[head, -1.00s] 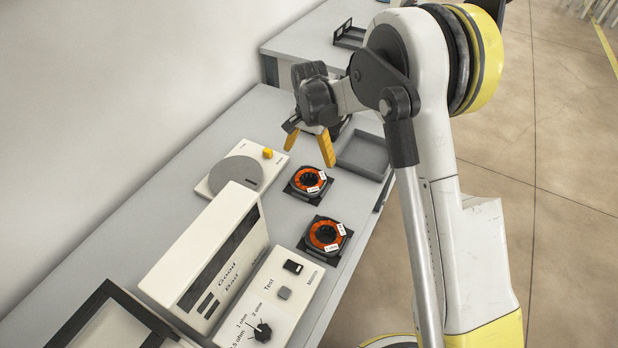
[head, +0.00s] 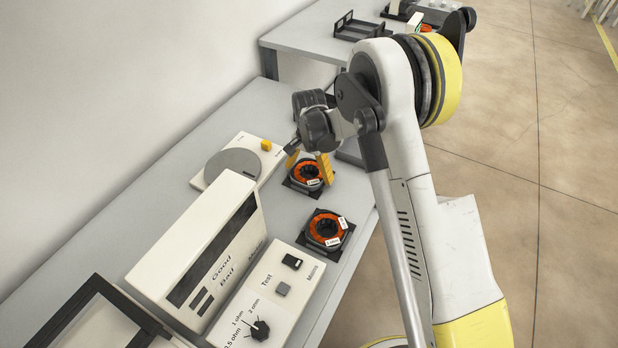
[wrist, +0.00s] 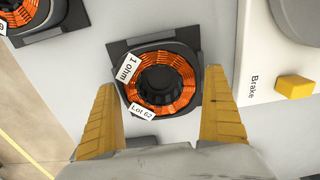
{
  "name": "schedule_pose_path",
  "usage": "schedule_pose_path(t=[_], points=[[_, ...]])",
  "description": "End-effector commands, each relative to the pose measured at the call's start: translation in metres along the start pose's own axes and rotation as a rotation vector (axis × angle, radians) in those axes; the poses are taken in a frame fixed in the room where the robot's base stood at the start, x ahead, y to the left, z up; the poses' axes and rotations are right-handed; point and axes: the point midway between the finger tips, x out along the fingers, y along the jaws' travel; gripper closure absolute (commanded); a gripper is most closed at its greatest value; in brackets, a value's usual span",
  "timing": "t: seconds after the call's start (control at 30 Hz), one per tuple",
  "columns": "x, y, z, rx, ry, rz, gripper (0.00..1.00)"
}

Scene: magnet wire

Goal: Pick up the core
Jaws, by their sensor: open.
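Two cores wound with orange wire sit on black square holders on the grey bench. The far core (head: 306,172) is partly hidden by my gripper (head: 308,166) in the head view. In the wrist view this core (wrist: 160,80) carries labels "1 ohm" and "Lot 62". My gripper (wrist: 165,105) is open, its yellow fingers to either side of the core's near part, with nothing between them held. I cannot tell the exact height above it. The near core (head: 326,230) stands nearer the meter; it also shows cut off at the top left of the wrist view (wrist: 35,12).
A white unit with a grey disc (head: 233,165) and a yellow brake button (head: 266,145) stands left of the far core. A white tester box (head: 215,240) and control panel (head: 262,300) stand nearer. A second bench (head: 300,45) lies behind.

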Motion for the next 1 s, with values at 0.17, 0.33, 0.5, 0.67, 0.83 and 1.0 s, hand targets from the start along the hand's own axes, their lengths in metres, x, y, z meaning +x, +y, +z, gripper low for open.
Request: schedule_pose_path(t=[0.17, 0.33, 0.5, 0.67, 0.83, 1.0], points=[[-0.002, 0.000, 0.000, 0.000, 0.000, 0.000, 0.12], [-0.002, 0.000, 0.000, 0.000, 0.000, 0.000, 0.51], [-0.003, 0.000, 0.000, 0.000, 0.000, 0.000, 0.52], [-0.003, 0.000, 0.000, 0.000, 0.000, 0.000, 0.52], [-0.008, 0.000, 0.000, 0.000, 0.000, 0.000, 0.52], [-0.024, 0.000, 0.000, 0.000, 0.000, 0.000, 0.52]])
